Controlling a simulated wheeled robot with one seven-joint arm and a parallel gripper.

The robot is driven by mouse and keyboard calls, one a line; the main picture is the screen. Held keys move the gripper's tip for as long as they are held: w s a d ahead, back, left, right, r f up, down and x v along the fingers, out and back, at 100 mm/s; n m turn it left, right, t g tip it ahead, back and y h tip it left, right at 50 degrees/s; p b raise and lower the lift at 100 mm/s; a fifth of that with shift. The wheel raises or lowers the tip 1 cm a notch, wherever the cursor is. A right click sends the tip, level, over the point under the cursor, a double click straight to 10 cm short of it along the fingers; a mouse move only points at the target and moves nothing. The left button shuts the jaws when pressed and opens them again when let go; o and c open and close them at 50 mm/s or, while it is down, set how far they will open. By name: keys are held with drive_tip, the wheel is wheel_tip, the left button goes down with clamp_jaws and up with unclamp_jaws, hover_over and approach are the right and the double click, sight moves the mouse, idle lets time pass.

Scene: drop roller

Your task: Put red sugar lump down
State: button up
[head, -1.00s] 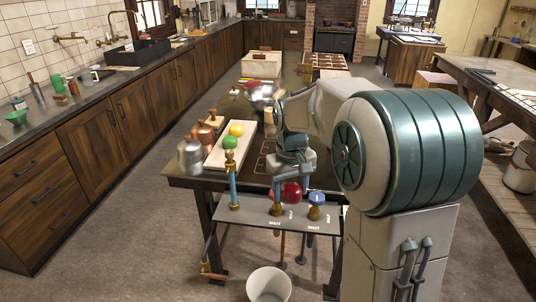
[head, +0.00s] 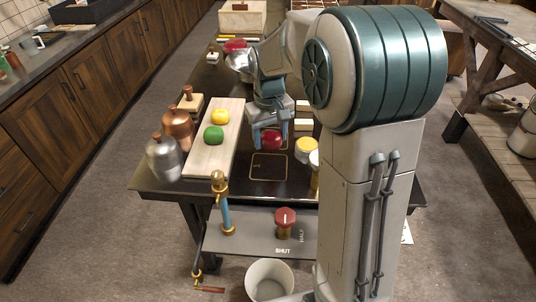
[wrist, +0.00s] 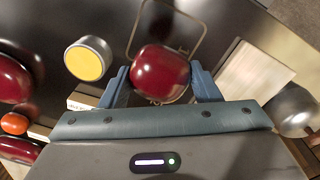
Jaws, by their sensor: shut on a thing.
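The red sugar lump (head: 271,141) is a round, dark red, glossy lump. My gripper (head: 270,138) is shut on it, over the dark table, near an outlined square (head: 268,166). In the wrist view the lump (wrist: 160,73) sits between the two blue fingers of my gripper (wrist: 161,86). Behind it a pale outline (wrist: 190,45) shows on the table top. I cannot tell whether the lump touches the table.
A pale board (head: 208,160) with a yellow lump (head: 220,116) and a green lump (head: 213,138) lies to the left. Metal jars (head: 164,160) stand beside it. A yellow-topped pot (head: 306,150) stands close right. A red knob (head: 285,217) is on the front shelf.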

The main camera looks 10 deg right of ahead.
sight(270, 133)
wheel_tip(270, 133, down, 8)
drive_tip(key=shift+s+r, duration=0.1)
idle(0.4)
drive_tip(key=shift+f, duration=0.2)
drive_tip(key=o, duration=1)
drive_tip(key=shift+o, duration=0.2)
wheel_tip(270, 133, up, 12)
drive_tip(key=shift+s+a+r, duration=0.1)
drive_tip(key=shift+a, duration=0.05)
drive_tip(key=s+m+t, duration=0.2)
drive_tip(key=s+t, duration=0.1)
drive_tip(key=s, duration=1.8)
drive_tip(key=shift+d+f, duration=0.2)
drive_tip(key=shift+f, duration=0.25)
